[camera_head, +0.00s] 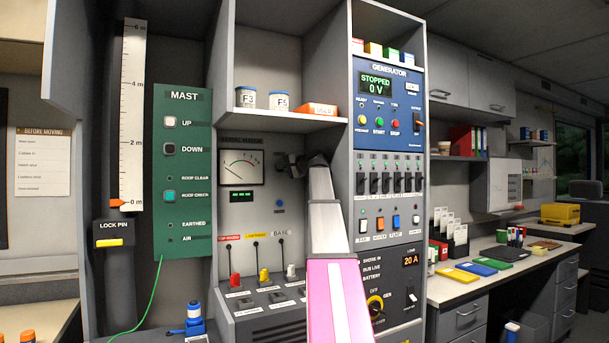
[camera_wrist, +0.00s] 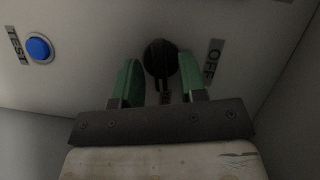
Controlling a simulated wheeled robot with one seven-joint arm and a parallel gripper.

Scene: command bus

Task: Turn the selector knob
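A round black knob (camera_wrist: 160,58) sits on a pale panel in the wrist view, beside an "OFF" label. My gripper (camera_wrist: 160,72) has green fingers standing apart, one on each side of the knob; I see no clear grip on it. How deep the fingers reach along the knob is hard to tell. In the head view my gripper (camera_head: 303,165) is at the right side of the middle bay's back panel, beside the meter (camera_head: 241,167).
A blue button (camera_wrist: 39,48) marked "TEST" lies left of the knob. A shelf (camera_head: 290,121) with tins and an orange box is above my gripper. A side wall (camera_head: 340,130) stands close on the right. Coloured levers (camera_head: 263,275) stand below left.

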